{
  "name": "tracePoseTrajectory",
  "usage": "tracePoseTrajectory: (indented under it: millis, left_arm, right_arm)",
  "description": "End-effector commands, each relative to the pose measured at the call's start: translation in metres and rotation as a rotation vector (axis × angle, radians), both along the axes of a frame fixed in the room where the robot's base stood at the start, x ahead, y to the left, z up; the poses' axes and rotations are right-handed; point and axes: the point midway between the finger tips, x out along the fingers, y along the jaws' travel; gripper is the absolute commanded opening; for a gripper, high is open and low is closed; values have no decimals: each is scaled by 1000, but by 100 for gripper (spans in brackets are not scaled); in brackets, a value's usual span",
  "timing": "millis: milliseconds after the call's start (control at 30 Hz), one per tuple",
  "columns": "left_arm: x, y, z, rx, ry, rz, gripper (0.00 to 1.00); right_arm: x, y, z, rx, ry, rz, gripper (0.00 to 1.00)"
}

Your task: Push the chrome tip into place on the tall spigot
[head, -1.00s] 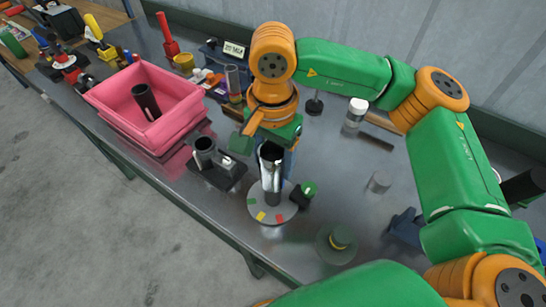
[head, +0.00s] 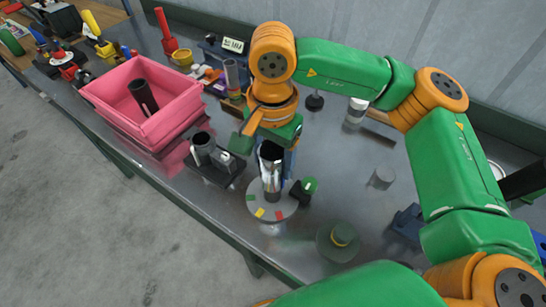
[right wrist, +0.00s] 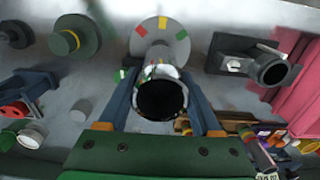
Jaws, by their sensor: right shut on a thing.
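The chrome tip (head: 268,168) is a short shiny tube with a dark open mouth, standing upright above a round grey plate (head: 256,201) with coloured marks. My right gripper (right wrist: 161,104) is shut on the tip, with one blue finger on each side of it in the right wrist view. The tip (right wrist: 160,97) shows its dark mouth towards that camera. It is in line with the tall spigot on the plate (right wrist: 178,42); how far it sits over the spigot is hidden. My left gripper is out of view.
A black fixture with a grey tube (head: 203,145) stands left of the plate. A small green-topped clamp (head: 309,186) is close on its right. A pink bin (head: 170,120) with a dark tube is further left. A green disc (head: 338,243) lies in front right.

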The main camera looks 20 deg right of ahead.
Motion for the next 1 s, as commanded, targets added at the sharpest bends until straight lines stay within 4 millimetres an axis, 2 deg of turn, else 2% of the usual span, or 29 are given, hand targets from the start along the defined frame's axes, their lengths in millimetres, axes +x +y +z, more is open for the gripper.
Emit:
tracePoseTrajectory:
  millis: [1000]
  left_arm:
    - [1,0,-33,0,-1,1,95]
  right_arm:
    - [0,0,-33,0,4,1,17]
